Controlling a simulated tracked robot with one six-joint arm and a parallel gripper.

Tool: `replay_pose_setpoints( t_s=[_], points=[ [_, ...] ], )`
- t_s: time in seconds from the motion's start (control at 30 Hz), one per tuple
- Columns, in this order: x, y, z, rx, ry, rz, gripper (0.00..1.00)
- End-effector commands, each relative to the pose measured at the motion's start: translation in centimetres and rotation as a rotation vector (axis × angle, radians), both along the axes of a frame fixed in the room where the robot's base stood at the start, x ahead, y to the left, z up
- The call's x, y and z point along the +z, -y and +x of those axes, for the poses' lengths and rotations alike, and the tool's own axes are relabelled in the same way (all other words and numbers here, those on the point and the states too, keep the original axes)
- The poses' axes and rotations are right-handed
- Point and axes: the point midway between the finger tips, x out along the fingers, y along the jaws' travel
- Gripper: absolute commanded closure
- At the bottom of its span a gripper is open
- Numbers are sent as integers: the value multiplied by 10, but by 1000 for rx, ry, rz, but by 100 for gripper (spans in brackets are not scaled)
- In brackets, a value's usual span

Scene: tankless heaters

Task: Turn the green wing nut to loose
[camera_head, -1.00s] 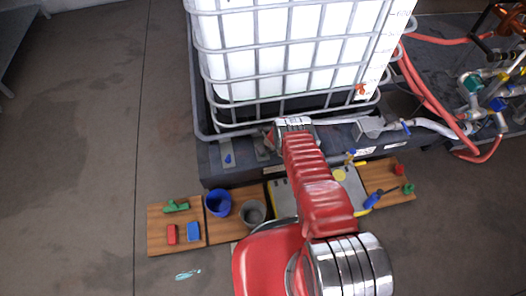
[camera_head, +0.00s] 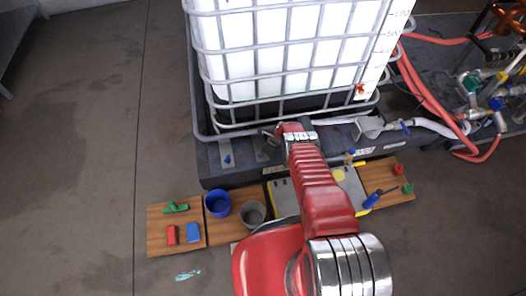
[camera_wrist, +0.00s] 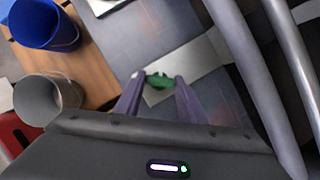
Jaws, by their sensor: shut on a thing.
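The green wing nut (camera_wrist: 158,80) shows in the wrist view in front of a light plate (camera_wrist: 190,77). My gripper (camera_wrist: 158,84) has its two purple fingers on either side of the nut, shut on it. The nut's sides are partly covered by the fingertips. In the head view my red arm reaches toward the dark base under the white tank, and it hides the nut and fingertips there.
The caged white tank (camera_head: 290,50) stands behind, and its bars pass close on the right in the wrist view. A blue bucket (camera_head: 217,204) and a grey bucket (camera_head: 253,213) stand on wooden boards at left. A blue-handled tool (camera_head: 371,201) lies at right.

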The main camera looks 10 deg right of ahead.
Motion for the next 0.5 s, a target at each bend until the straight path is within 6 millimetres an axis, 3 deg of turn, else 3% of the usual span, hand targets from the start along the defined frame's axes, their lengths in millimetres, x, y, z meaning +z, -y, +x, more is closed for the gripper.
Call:
replay_pose_setpoints(
  t_s=[0.33, 0.37, 0.5],
  points=[
    [-1, -2, -1, 4, -1, 0, 86],
    [-1, -2, -1, 4, -1, 0, 63],
    [-1, -1, -1, 3, -1, 0, 53]
  ],
)
